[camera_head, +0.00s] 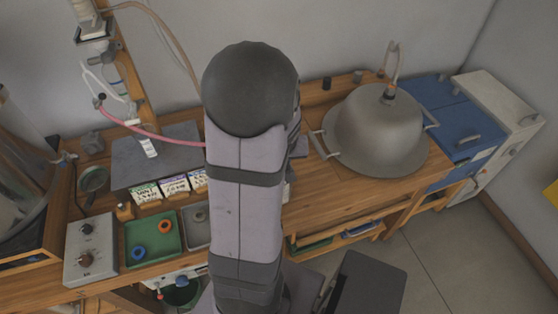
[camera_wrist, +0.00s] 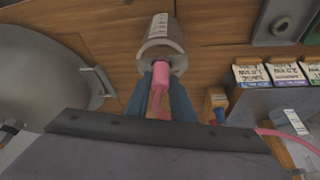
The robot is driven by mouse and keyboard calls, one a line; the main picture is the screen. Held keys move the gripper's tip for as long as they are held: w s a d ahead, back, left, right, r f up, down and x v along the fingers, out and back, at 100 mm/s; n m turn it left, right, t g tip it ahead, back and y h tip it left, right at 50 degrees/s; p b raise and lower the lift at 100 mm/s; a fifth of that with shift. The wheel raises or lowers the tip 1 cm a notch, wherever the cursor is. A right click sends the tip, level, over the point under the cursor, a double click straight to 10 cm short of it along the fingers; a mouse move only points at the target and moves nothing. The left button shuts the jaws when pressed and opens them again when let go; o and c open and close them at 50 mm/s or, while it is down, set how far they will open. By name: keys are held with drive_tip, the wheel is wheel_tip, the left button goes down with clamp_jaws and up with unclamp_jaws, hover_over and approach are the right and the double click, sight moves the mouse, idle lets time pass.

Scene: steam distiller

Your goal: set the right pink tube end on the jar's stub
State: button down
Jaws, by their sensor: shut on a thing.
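The right pink tube end (camera_wrist: 159,79) sits between the two blue fingers of my gripper (camera_wrist: 160,88) in the wrist view, and the gripper is shut on it. A grey round jar (camera_wrist: 174,49) with a pale label is just beyond the fingertips. The tip of the tube end lines up in the picture with the dark spot at the jar's near face. I cannot tell whether they touch, and the stub is hidden. In the head view the pink tube (camera_head: 163,137) runs from the left stand to behind my arm, which hides the gripper and the jar.
A large metal dome vessel (camera_head: 378,130) with side handles stands on the right of the wooden bench. Small label cards (camera_head: 174,184), a green tray (camera_head: 152,240) with rings and a knobbed box (camera_head: 91,249) are on the left. A grey slab (camera_head: 130,165) lies behind the cards.

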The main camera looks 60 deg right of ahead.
drive_tip(key=c, duration=1.5)
unclamp_jaws()
drive_tip(key=shift+o, duration=0.2)
drive_tip(key=shift+r+p, duration=3.1)
drive_tip(key=shift+r, duration=0.4)
